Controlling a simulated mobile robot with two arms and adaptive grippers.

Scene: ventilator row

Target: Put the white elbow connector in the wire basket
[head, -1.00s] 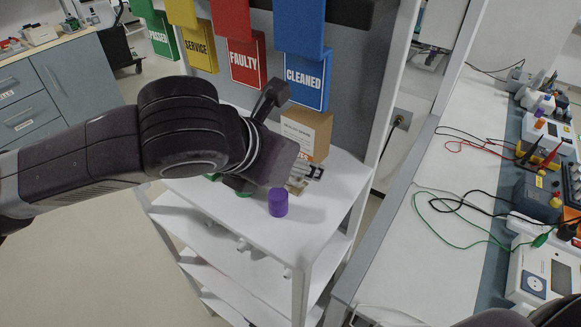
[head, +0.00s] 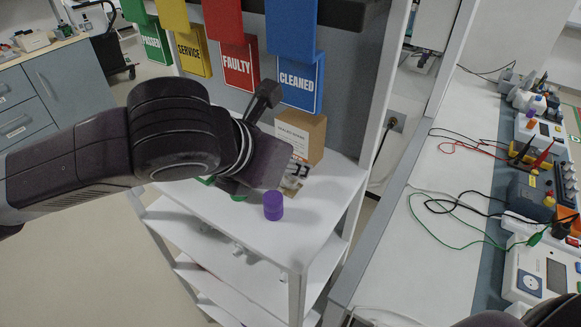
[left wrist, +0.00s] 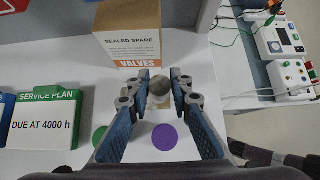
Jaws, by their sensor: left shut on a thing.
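My left gripper (head: 296,172) reaches over the top of a white shelf unit, in front of a cardboard box. In the left wrist view its two blue-padded fingers (left wrist: 159,88) are shut on a small greyish, round-ended piece (left wrist: 160,87). The piece may be the elbow connector, but its full shape is hidden and its colour looks grey from here. The wrist hides most of it in the head view. I see no wire basket in either view. My right gripper is not in view.
The cardboard box (head: 301,135) stands just behind the fingers. A purple cylinder (head: 273,206) stands near the front of the white shelf top (head: 325,200). A green service plan block (left wrist: 45,118) is on the left. Hanging tags and a cluttered bench (head: 440,180) flank the shelf.

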